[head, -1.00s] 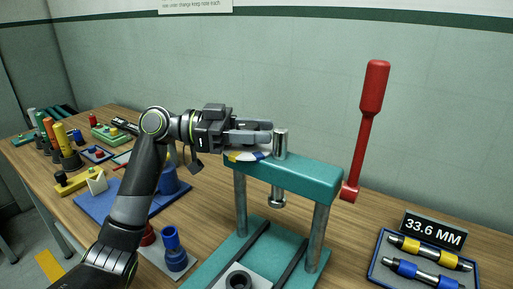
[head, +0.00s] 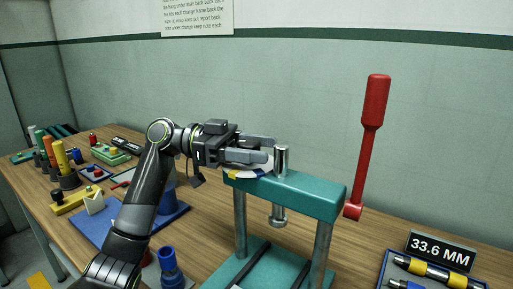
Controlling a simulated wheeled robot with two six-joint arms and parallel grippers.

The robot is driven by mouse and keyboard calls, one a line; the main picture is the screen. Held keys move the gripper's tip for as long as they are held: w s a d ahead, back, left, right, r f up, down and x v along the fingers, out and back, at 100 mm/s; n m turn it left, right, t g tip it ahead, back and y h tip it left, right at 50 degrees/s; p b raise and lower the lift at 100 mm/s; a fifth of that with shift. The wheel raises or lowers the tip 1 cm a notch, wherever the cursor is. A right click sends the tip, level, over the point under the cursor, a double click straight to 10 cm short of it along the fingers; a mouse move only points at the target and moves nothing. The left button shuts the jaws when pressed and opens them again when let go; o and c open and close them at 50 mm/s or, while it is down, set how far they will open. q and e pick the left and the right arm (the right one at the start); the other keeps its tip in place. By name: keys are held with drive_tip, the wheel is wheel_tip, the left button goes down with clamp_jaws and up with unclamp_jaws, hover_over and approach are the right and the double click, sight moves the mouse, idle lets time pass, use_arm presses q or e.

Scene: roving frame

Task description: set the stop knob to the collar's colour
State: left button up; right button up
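A teal press (head: 310,196) stands on the table with a metal ram (head: 281,160) through its top beam and a red lever (head: 372,125) at its right end. A round dial with white, blue and yellow parts, seemingly the stop knob (head: 243,174), sits on the beam's left end, partly hidden by my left gripper. My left gripper (head: 272,149) is over this dial, its two fingers apart and pointing right toward the ram. I cannot tell whether it touches the dial. I cannot make out which part is the collar. My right gripper is out of view.
A tray (head: 384,270) with yellow and blue-banded rods lies at the right, beside a sign (head: 441,250) reading 33.6 MM. A blue cylinder piece (head: 169,266) stands left of the press. A blue mat (head: 97,222) and several coloured fixtures fill the left table.

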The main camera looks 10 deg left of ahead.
use_arm(q)
drive_tip(key=shift+o, duration=0.5)
drive_tip(key=shift+a, duration=0.25)
drive_tip(key=w+a+b, duration=0.1)
drive_tip(key=a+b, duration=0.1)
drive_tip(key=a, duration=1.5)
drive_tip(key=shift+w+b, duration=0.2)
drive_tip(key=shift+b, duration=0.2)
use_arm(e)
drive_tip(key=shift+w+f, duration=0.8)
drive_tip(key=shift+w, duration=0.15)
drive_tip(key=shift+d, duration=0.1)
